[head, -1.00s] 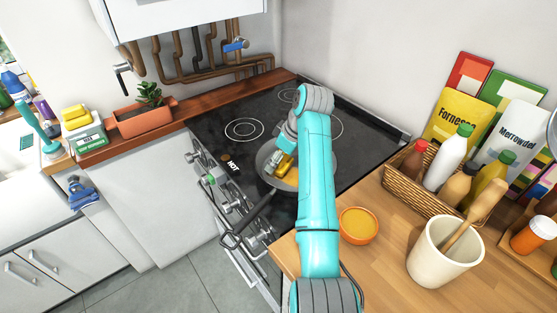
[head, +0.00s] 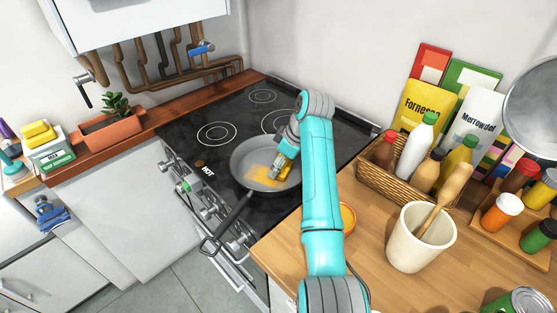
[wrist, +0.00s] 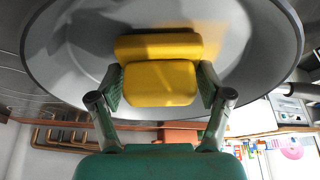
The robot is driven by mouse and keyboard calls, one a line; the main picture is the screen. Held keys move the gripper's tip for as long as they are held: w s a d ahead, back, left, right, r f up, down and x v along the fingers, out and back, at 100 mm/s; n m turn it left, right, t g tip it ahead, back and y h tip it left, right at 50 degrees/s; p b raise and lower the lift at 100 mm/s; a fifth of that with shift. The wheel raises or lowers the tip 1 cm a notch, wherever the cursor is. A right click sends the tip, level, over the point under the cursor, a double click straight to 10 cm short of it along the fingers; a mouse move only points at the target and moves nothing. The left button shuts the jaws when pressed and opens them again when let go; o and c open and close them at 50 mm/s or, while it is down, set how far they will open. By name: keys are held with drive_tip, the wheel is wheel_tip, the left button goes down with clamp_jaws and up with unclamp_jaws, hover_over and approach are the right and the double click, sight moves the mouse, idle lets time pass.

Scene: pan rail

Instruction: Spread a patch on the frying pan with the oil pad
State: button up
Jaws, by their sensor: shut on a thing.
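The grey frying pan (head: 242,160) sits on the black stove top, its dark handle pointing toward the lower left; its inside fills much of the wrist view (wrist: 250,60). My gripper (head: 279,170) is low inside the pan. In the wrist view my gripper (wrist: 160,88) is shut on the yellow oil pad (wrist: 160,84), one finger on each side. A yellow-orange patch (head: 262,175) lies on the pan floor beside my gripper. In the wrist view a yellow strip (wrist: 158,45) shows just past the pad; I cannot tell whether it is patch or pad.
A small orange bowl (head: 347,217) stands on the wooden counter, partly behind my arm. A basket (head: 385,185) of bottles and a cream crock (head: 420,240) stand to the right. Stove knobs and an oven rail (head: 228,259) line the front. A planter (head: 110,132) sits at left.

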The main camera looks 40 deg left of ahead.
drive_tip(key=shift+f, duration=0.25)
idle(0.6)
drive_tip(key=shift+s+a, duration=0.35)
drive_tip(key=shift+a, duration=0.7)
drive_tip(key=shift+s+a, duration=0.3)
drive_tip(key=shift+a, duration=0.8)
drive_tip(key=shift+s+a, duration=0.35)
drive_tip(key=shift+a, duration=0.7)
drive_tip(key=shift+w+d, duration=0.2)
drive_tip(key=shift+d, duration=0.5)
drive_tip(key=shift+w+d, duration=0.25)
drive_tip(key=shift+d, duration=0.45)
drive_tip(key=shift+w+d, duration=0.2)
drive_tip(key=shift+d, duration=0.5)
drive_tip(key=shift+d, duration=0.1)
drive_tip(key=shift+w+d, duration=0.2)
drive_tip(key=shift+d, duration=0.3)
drive_tip(key=shift+w+d, duration=0.15)
drive_tip(key=shift+d, duration=0.35)
drive_tip(key=shift+r, duration=1.2)
hover_over(255, 165)
drive_tip(key=w, duration=0.4)
drive_tip(key=shift+s+d+f, duration=0.1)
drive_tip(key=shift+s+f, duration=0.15)
drive_tip(key=shift+f, duration=0.05)
